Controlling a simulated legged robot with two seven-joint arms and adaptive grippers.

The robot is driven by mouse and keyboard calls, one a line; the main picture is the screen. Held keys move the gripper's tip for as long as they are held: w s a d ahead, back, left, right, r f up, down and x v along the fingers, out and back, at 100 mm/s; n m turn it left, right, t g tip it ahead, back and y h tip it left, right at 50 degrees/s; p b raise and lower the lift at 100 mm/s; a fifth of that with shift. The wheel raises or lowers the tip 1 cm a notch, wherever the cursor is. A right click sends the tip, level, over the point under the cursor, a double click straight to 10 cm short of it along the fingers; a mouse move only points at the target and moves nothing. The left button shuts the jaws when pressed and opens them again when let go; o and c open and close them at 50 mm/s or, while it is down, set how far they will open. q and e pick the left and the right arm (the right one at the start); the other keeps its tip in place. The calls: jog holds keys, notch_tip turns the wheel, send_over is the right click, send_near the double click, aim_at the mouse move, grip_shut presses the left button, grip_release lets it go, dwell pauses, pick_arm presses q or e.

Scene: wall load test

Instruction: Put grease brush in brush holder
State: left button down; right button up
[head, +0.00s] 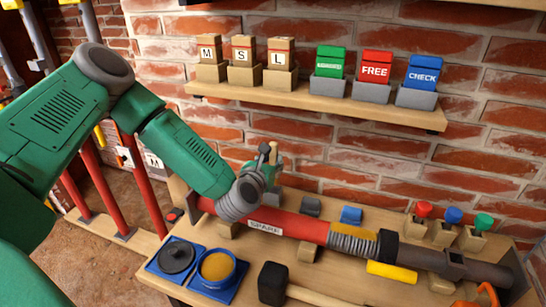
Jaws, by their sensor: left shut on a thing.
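My left arm reaches in from the left, and its wrist is over the back of the bench. My left gripper (268,168) is mostly hidden behind the wrist. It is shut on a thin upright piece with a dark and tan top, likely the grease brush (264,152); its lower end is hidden. A grey block shows just behind and below the gripper and may be the brush holder (271,196); I cannot tell whether the brush touches it. A blue pot of yellow-brown grease (217,268) stands open at the bench front. My right gripper is not in view.
A red pipe marked SPARE (285,224) lies across the bench. A black lid (176,257) sits left of the grease, and a black mallet (273,283) lies in front. Red, blue and green knobs (453,215) stand at right. A wall shelf (320,104) holds labelled blocks.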

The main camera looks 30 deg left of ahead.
pick_arm(q)
jog(key=shift+a+f, duration=0.25)
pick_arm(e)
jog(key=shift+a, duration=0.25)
pick_arm(q)
jog(key=shift+a, duration=0.1)
jog(key=shift+d, duration=0.25)
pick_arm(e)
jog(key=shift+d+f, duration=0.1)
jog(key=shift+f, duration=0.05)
pick_arm(q)
jog(key=shift+d+r+b, duration=0.1)
jog(key=shift+d+b, duration=0.05)
jog(key=shift+b, duration=0.15)
jog(key=shift+s, duration=0.1)
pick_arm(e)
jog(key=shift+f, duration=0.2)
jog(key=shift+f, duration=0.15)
pick_arm(q)
jog(key=shift+b, duration=0.35)
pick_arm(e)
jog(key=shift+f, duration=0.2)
